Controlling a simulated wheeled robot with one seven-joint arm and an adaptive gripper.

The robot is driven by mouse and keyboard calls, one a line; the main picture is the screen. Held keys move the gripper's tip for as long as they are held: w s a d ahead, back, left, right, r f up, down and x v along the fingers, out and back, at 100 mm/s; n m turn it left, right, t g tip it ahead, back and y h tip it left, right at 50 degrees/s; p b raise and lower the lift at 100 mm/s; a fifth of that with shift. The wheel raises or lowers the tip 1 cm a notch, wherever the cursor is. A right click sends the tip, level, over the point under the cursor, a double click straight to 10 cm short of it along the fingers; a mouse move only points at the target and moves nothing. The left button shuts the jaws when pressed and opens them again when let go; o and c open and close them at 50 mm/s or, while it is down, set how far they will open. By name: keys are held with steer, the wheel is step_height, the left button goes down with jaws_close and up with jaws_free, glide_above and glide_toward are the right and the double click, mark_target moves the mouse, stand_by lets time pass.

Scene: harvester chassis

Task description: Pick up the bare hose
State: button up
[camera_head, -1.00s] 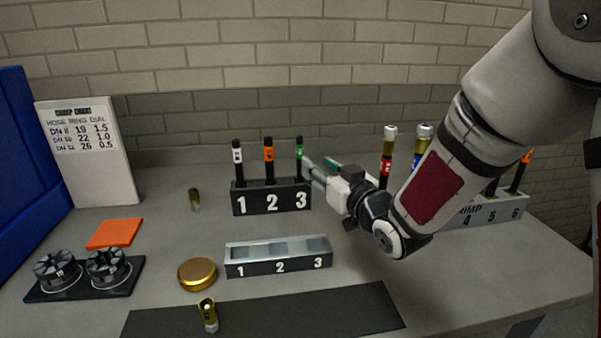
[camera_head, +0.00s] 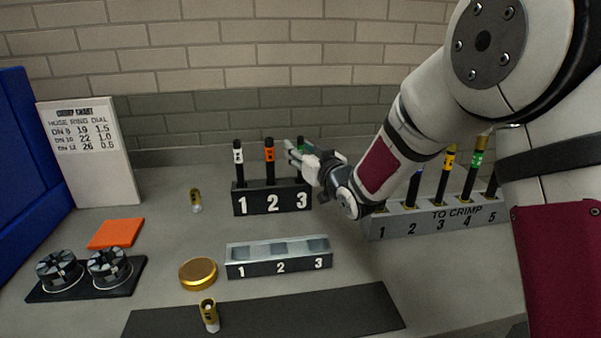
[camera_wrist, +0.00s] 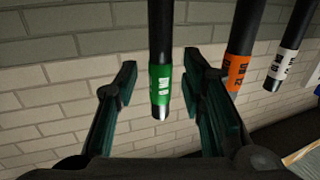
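Three bare black hoses stand upright in the black rack (camera_head: 272,199) numbered 1 to 3. The white-banded hose (camera_head: 237,165) is in slot 1 and the orange-banded hose (camera_head: 269,165) in slot 2. The green-banded hose (camera_wrist: 161,85) is at slot 3, mostly hidden behind my gripper (camera_head: 293,152) in the head view. In the wrist view my gripper is open, one finger on each side of the green-banded hose, apart from it. The orange-banded hose (camera_wrist: 237,70) and white-banded hose (camera_wrist: 287,60) are outside the right finger there.
The grey "TO CRIMP" rack (camera_head: 440,222) with several banded hoses stands to the right. A grey tray (camera_head: 278,268) numbered 1 to 3, a gold disc (camera_head: 198,273), brass fittings (camera_head: 196,200) and an orange pad (camera_head: 116,233) lie left and in front.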

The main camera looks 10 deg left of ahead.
jaws_close()
